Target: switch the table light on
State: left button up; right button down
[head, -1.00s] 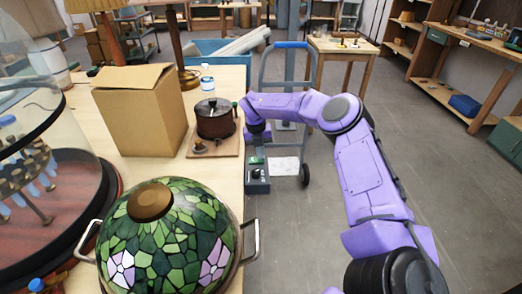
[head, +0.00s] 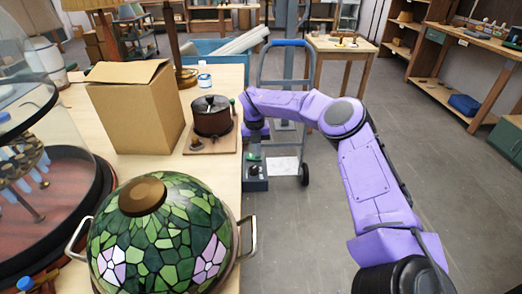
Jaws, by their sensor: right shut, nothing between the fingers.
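My left gripper is out of view.
A green stained-glass dome (head: 165,245) with metal handles fills the near bench. Behind it are a cardboard box (head: 135,110) and a dark red pot (head: 211,118) on a board. A glass dome stands at left. A hand truck (head: 287,44) stands behind my right arm.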

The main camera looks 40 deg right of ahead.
jog(key=shift+w+a+r, duration=0.15)
jog(key=shift+w+a, duration=0.15)
jog(key=shift+s+d+r, duration=0.1)
notch_tip(320, 180, up, 4)
jog(key=p, duration=0.3)
jog(key=shift+d+r, duration=0.15)
notch_tip(320, 180, up, 10)
jog(key=s+d+b, duration=0.1)
jog(key=b, duration=0.1)
jog(key=shift+f, duration=0.25)
